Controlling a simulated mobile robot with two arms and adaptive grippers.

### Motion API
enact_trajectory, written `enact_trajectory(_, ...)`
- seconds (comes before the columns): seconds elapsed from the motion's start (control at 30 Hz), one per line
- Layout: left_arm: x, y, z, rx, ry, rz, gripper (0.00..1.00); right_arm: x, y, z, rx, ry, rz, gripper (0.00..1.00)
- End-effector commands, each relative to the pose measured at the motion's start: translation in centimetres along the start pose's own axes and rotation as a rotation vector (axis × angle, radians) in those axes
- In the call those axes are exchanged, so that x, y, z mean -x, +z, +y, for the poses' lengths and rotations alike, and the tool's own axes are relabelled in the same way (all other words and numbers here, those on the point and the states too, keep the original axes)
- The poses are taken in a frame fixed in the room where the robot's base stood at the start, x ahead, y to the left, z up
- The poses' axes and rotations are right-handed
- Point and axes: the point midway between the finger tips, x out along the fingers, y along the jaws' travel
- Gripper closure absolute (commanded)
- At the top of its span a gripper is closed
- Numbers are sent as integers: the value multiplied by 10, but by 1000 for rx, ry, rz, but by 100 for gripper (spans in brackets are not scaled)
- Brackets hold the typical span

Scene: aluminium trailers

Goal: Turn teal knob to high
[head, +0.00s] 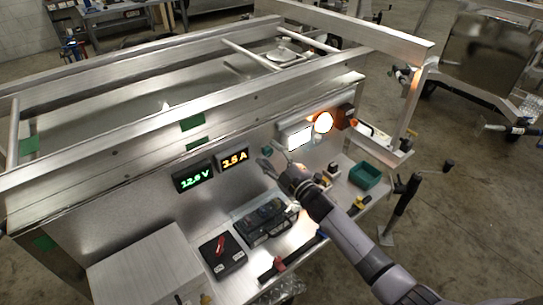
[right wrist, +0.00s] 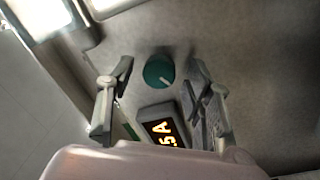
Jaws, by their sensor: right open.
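The teal knob (right wrist: 159,71) is round and sits on the grey panel in the right wrist view. Its white pointer mark points to the lower right there. In the head view the knob (head: 267,150) shows small, just beyond my right gripper (head: 275,159). My right gripper (right wrist: 158,90) is open, with one finger on each side of the knob in the picture and nothing between them. It looks apart from the knob; the exact gap is hard to tell. My left gripper is not in view.
Lit displays read 12.8 V (head: 193,177) and 3.5 A (head: 233,159). A bright lamp (head: 323,122) and a lit white panel (head: 298,136) are right of the knob. A red-switch box (head: 222,255), a black device (head: 264,219) and a green bin (head: 365,175) stand on the shelf below.

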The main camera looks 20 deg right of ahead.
Motion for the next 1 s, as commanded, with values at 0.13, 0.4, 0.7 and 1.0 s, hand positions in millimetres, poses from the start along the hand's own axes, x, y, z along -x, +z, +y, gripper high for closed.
enact_trajectory(0.13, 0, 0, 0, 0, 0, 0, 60, 0, 0, 0, 1, 0, 1, 52)
enact_trajectory(0.4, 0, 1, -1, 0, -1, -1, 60, 22, 1, -1, 1, -2, -1, 52)
enact_trajectory(0.7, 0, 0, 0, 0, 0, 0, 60, 86, 1, -1, 1, -2, -1, 52)
enact_trajectory(1.0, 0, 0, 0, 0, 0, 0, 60, 118, 0, 0, 0, 0, 0, 52)
